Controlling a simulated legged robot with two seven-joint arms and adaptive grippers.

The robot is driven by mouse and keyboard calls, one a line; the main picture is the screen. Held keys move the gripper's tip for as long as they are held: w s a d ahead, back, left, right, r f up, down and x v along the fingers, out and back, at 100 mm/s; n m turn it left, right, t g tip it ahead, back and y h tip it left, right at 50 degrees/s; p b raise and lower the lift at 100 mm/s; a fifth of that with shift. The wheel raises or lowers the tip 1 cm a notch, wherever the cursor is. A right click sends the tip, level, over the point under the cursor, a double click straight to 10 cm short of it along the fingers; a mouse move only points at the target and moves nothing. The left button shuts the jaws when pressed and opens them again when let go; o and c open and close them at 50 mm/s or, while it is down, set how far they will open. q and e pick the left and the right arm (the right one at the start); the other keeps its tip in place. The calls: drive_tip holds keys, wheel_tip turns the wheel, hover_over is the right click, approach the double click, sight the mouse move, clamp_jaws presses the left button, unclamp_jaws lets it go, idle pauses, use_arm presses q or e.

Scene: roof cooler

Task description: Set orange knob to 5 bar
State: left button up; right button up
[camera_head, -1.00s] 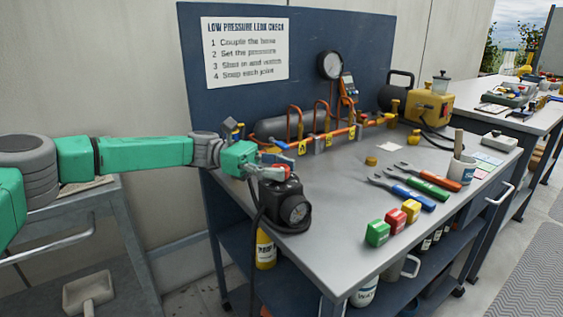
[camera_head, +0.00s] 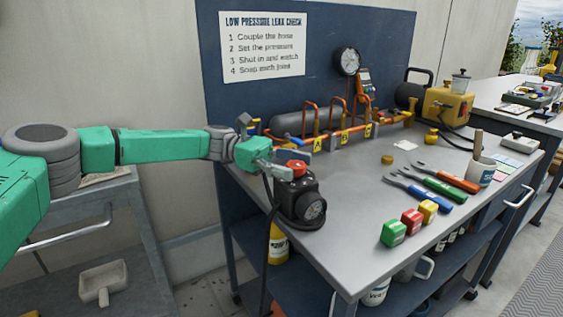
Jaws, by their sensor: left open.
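A black regulator (camera_head: 296,194) with a round dial (camera_head: 313,210) stands at the near left corner of the grey workbench. An orange-red knob (camera_head: 298,167) is on its top, partly hidden by my gripper. My left gripper (camera_head: 288,168) comes in from the left at the height of the knob. It is open, with its fingers at or close beside the knob; I cannot tell whether they touch it. The dial is too small to read. My right gripper is not in view.
Orange piping (camera_head: 345,136) and a large gauge (camera_head: 348,61) stand at the back of the bench (camera_head: 350,235). Green, red and yellow blocks (camera_head: 411,221), pliers-like tools (camera_head: 432,188) and a cup (camera_head: 481,171) lie to the right. A black hose hangs by the regulator.

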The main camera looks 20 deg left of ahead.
use_arm(q)
drive_tip(key=v, duration=1.2)
drive_tip(key=shift+f, duration=0.15)
